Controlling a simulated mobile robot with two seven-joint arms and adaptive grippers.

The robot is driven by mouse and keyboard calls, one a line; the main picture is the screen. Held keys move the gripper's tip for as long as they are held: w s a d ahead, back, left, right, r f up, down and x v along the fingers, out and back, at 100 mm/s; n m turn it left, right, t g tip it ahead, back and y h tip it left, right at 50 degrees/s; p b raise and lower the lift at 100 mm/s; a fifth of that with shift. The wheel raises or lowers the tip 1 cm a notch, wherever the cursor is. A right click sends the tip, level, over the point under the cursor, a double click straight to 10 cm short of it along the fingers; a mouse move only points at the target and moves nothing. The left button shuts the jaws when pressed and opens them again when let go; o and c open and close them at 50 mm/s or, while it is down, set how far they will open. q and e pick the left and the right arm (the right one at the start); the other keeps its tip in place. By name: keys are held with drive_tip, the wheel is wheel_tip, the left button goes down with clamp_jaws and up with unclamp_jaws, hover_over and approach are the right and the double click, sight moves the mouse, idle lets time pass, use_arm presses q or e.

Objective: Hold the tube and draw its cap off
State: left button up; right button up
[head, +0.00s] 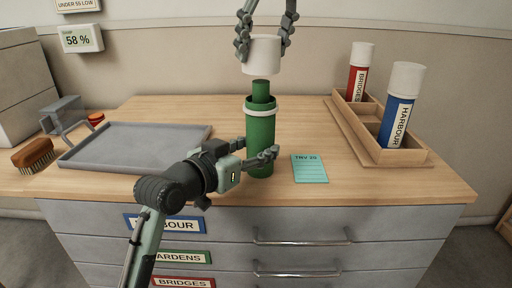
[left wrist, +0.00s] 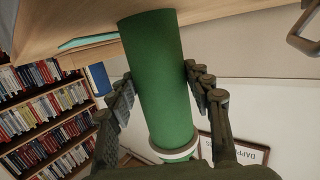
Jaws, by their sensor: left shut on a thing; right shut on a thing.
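The green tube (head: 260,134) stands upright on the cabinet top, with a white ring near its upper end and a narrower green neck (head: 261,91) rising from it. My left gripper (head: 262,156) is shut around the tube's lower body; the left wrist view shows its fingers (left wrist: 162,95) on both sides of the tube (left wrist: 158,75). My right gripper (head: 265,38) comes from above and is shut on the cap.
A grey tray (head: 135,150) lies to the left, near a brush (head: 33,153). A teal card (head: 309,168) lies right of the tube. A wooden rack (head: 408,156) at the right holds a red tube (head: 357,75) and a blue tube (head: 396,115), both white-capped. Drawers are below the front edge.

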idle(0.4)
use_arm(q)
drive_tip(key=o, duration=1.5)
drive_tip(key=shift+c, duration=0.3)
drive_tip(key=shift+v, duration=4.5)
drive_tip(key=shift+f, duration=0.1)
